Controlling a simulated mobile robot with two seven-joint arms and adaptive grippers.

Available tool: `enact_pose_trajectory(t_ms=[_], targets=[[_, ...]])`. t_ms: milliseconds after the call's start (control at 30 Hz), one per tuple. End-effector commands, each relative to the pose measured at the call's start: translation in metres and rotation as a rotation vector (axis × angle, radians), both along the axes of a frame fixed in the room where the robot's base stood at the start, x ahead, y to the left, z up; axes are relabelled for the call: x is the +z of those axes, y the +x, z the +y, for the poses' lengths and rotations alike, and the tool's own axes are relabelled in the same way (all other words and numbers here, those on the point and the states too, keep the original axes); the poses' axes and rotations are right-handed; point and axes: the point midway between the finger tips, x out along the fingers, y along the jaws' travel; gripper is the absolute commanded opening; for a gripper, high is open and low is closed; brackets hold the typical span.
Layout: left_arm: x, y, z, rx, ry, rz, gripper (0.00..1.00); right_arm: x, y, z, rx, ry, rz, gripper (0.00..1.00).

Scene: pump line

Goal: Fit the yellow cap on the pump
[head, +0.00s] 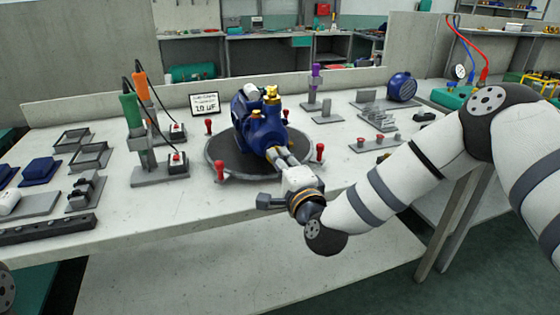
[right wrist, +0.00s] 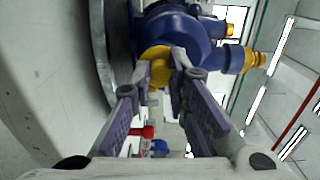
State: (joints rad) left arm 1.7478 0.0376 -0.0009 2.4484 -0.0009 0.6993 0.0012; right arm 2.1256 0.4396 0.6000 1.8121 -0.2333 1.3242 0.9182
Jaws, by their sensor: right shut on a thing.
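The blue pump (head: 262,130) stands on a round dark turntable (head: 222,160) at the middle of the bench. Yellow fittings (head: 271,93) show on its top in the head view. My right gripper (head: 277,155) reaches to the pump's near side. In the right wrist view it is shut on the yellow cap (right wrist: 159,72), which sits between the fingertips against the blue pump body (right wrist: 178,32). A yellow part of the pump shows right behind the cap; I cannot tell whether the cap is seated. In the head view the fingers hide the cap. My left gripper is not in view.
Red-topped posts (head: 320,151) stand around the turntable. Green and orange tools (head: 131,108) hang on a stand to the left. A small sign (head: 204,104) stands behind. Trays (head: 72,140) lie at left, and a spare blue motor (head: 402,87) at back right.

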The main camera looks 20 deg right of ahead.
Motion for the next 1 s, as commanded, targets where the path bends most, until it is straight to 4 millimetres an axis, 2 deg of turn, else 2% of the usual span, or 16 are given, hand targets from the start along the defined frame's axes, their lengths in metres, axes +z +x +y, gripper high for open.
enact_pose_trajectory(t_ms=[1000], targets=[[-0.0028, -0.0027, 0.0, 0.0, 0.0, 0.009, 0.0, 0.0007, 0.0085, 0.0002, 0.0, 0.0, -0.002, 0.05]])
